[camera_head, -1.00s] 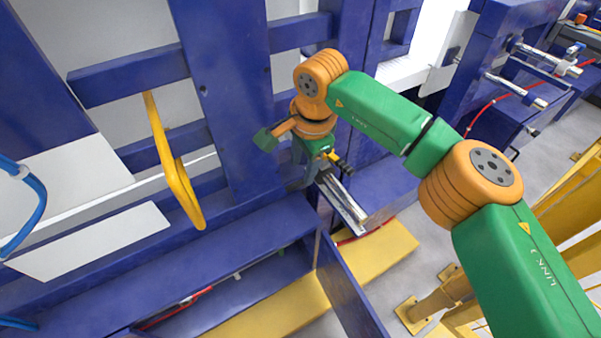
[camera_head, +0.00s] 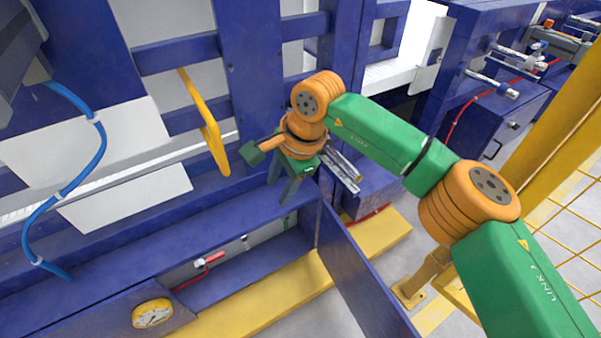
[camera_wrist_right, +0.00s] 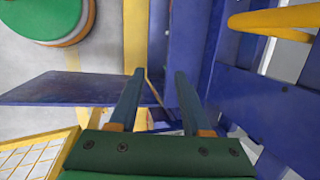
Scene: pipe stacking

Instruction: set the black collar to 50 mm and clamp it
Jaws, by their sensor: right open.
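My right gripper (camera_head: 282,186) is in the middle of the head view, its two dark fingers pointing down, apart and empty, above the blue trough. The right wrist view shows the same two fingers (camera_wrist_right: 160,80) with a wide gap and nothing between them. A pair of silver rails (camera_head: 342,172) lies just right of the gripper, partly behind my wrist. I cannot make out the black collar, its clamp or a scale in either view. My left gripper is not in view.
A yellow handle (camera_head: 208,130) hangs left of my gripper. A blue upright panel (camera_head: 360,270) stands in front of the rails. A red-handled valve (camera_head: 210,259) and a yellow round gauge (camera_head: 152,313) are lower left. A blue hose (camera_head: 85,170) hangs at the left.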

